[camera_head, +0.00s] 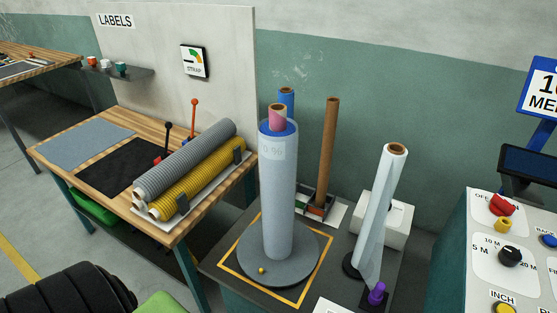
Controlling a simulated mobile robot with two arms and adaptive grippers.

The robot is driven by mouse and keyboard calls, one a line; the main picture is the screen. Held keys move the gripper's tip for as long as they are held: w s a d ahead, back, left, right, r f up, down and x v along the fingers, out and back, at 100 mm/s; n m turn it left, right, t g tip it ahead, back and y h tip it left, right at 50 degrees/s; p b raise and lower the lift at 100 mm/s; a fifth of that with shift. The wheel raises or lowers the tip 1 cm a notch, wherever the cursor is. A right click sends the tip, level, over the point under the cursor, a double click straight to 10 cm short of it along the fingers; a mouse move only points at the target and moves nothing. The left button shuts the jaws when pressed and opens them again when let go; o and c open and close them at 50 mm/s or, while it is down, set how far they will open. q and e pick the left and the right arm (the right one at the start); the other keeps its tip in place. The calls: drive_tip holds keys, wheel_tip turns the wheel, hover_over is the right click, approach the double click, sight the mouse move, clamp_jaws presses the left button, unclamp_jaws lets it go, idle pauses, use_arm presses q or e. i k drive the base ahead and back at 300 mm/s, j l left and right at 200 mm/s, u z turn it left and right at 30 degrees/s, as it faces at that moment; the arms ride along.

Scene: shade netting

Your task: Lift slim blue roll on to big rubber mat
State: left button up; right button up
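A slim blue roll (287,101) with a brown core stands upright behind a large pale grey-blue wrapped roll (279,200), which hides most of it. The large roll has a blue top end and a pink core, and stands on a round grey plate (252,250). On the wooden workbench at left lie a black mat (117,172) and a grey-blue mat (84,146), both flat and bare. I cannot tell for sure which is the big rubber mat. Neither of my grippers is in view.
Grey (190,155) and yellow (205,172) ribbed rolls lie on the workbench's right end. A brown tube (328,155) and a tilted white roll (380,215) stand right of the large roll. A control panel (505,250) stands far right. A black ribbed object (70,292) fills the lower left.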

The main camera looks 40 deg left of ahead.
sight(277, 135)
drive_tip(key=u, duration=1.15)
